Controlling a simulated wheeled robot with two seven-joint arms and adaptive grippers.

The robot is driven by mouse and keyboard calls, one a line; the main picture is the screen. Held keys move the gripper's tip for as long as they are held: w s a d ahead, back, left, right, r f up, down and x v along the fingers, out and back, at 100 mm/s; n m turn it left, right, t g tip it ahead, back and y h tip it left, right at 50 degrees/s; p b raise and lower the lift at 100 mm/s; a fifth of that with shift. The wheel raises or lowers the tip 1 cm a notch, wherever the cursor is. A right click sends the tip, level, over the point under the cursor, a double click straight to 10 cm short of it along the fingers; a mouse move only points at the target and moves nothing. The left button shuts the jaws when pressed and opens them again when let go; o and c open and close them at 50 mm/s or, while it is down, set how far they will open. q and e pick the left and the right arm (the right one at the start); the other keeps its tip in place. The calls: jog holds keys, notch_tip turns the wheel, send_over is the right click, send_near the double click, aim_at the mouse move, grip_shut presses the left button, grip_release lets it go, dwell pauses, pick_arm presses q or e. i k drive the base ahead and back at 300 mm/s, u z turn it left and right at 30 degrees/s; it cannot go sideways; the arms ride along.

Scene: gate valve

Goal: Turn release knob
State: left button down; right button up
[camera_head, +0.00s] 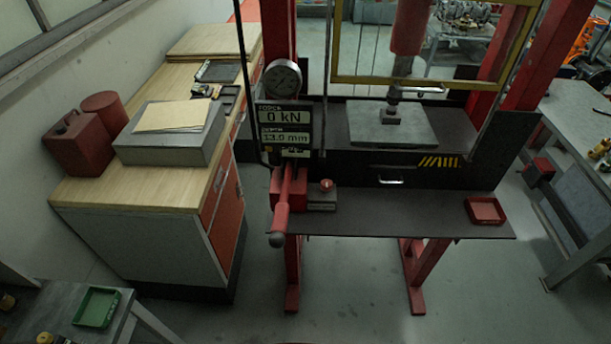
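A small red round knob (326,185), which looks like the release knob, sits on top of a dark grey block (322,202) on the press's front shelf. It is just right of the red pump body and its red lever (283,210), whose dark round end hangs past the shelf's front edge. The display (284,127) above reads 0 kN and about 13.0 mm. A round gauge (282,79) is mounted above the display. The knob is unobstructed, and nothing touches it. Neither of my grippers is in view.
The press's dark shelf (420,212) is clear between the knob and a red tray (485,210) at right. A yellow-framed guard (425,84) stands above the press plate (378,128). A wooden-topped cabinet (90,193) stands left; a workbench (580,115) stands right.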

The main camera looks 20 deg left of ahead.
aim_at(327, 185)
jog(key=k, duration=1.3)
jog(key=u, duration=0.55)
jog(key=i, duration=0.6)
jog(key=u, duration=0.55)
jog(key=i, duration=0.8)
jog(key=z, duration=0.2)
